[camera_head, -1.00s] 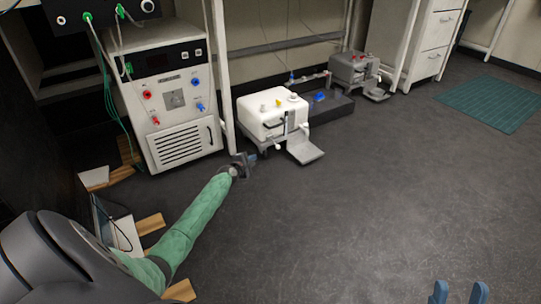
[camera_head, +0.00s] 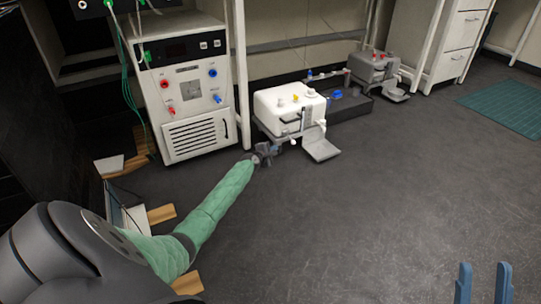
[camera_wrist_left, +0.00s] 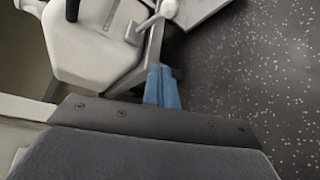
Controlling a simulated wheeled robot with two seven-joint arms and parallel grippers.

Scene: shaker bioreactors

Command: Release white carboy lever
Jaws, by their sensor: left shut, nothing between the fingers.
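The white carboy (camera_head: 272,112) sits on the floor right of the large cabinet, with a flat grey plate (camera_head: 321,148) out in front. Its white lever ends show low on its front, and one lever (camera_wrist_left: 153,21) with a round tip shows in the left wrist view, at the carboy's edge (camera_wrist_left: 85,45). My left gripper (camera_head: 276,149) is at the carboy's front left, low and near it. Its blue fingers (camera_wrist_left: 163,86) are together and empty, just below the lever in that view. Contact cannot be told. My right gripper (camera_head: 484,284) is open, fingers apart, far from the carboy.
A white cabinet unit (camera_head: 188,100) with hoses stands left of the carboy, and a frame post (camera_head: 241,75) rises between them. A dark tray (camera_head: 345,105) and a grey carboy (camera_head: 374,69) lie behind to the right. The floor in front is clear.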

